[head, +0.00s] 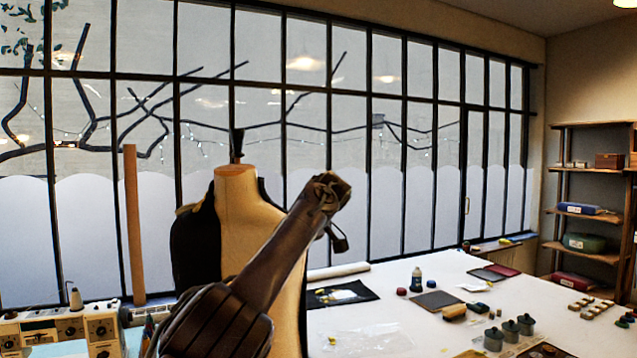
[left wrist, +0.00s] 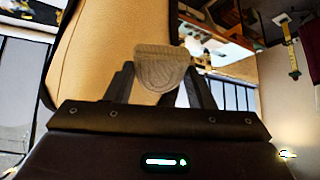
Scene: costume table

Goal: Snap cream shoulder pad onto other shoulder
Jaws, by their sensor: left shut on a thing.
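A tan dress form (head: 236,190) stands upright at the left of the head view, with a black garment (head: 195,245) over its shoulder on the left. A small tan patch (head: 187,208) shows on that shoulder; I cannot tell whether it is a pad. In the left wrist view my left gripper (left wrist: 160,80) is shut on the cream shoulder pad (left wrist: 160,68), a rounded, ribbed piece, close to the form's tan body (left wrist: 110,50). I cannot tell whether pad and form touch. My right gripper is out of view.
The white table (head: 400,315) to the right holds a dark bottle (head: 416,279), a black mat (head: 340,294) and several small grey pots (head: 510,332). A wooden post (head: 134,225) stands left of the form. Shelves (head: 590,210) stand at the far right.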

